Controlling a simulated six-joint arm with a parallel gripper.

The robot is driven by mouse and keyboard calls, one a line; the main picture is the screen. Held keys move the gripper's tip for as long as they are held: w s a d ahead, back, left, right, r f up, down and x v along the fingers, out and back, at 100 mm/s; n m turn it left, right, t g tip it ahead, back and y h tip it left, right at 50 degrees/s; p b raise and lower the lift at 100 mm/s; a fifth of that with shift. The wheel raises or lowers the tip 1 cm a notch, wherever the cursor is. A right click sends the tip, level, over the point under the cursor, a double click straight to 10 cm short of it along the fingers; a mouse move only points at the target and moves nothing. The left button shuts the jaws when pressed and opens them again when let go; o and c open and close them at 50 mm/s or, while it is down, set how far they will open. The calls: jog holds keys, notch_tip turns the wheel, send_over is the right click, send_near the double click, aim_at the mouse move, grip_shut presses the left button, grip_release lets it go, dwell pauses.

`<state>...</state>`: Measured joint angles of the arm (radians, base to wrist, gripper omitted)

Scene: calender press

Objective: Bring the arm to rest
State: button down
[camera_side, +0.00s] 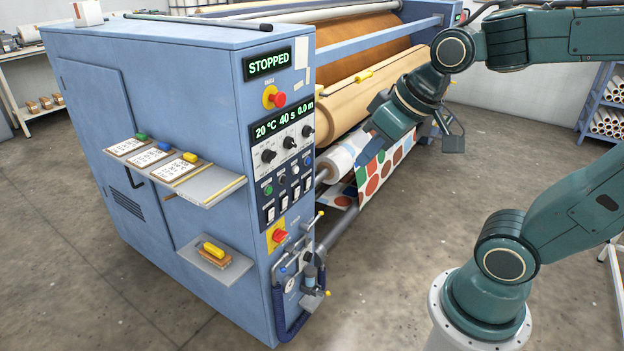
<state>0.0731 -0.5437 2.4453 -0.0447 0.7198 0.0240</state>
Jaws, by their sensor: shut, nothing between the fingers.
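My arm reaches in from the right, with its wrist bent down in front of the rollers of the blue calender press (160,60). My gripper (376,130) is at the end of the wrist, shut and empty, close to the patterned sheet (385,172) with coloured dots. Whether it touches the sheet is unclear. The upper display (268,64) reads STOPPED. The lower display (283,118) reads 20 °C, 40 s, 0.0 m. A red push button (277,99) sits between the displays.
Shelves on the cabinet's side hold cards with coloured blocks (190,157) and a yellow-handled brush (214,250). A hose and clamp (310,285) hang at the cabinet's front corner. A rack of rolls (605,120) stands at right. The floor between press and my base is clear.

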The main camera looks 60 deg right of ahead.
jog(key=s, duration=0.6)
jog(key=shift+a+r+n, duration=0.15)
jog(key=shift+a+n, duration=0.15)
jog(key=shift+a, duration=0.1)
jog(key=shift+s, duration=0.1)
dwell(0.5)
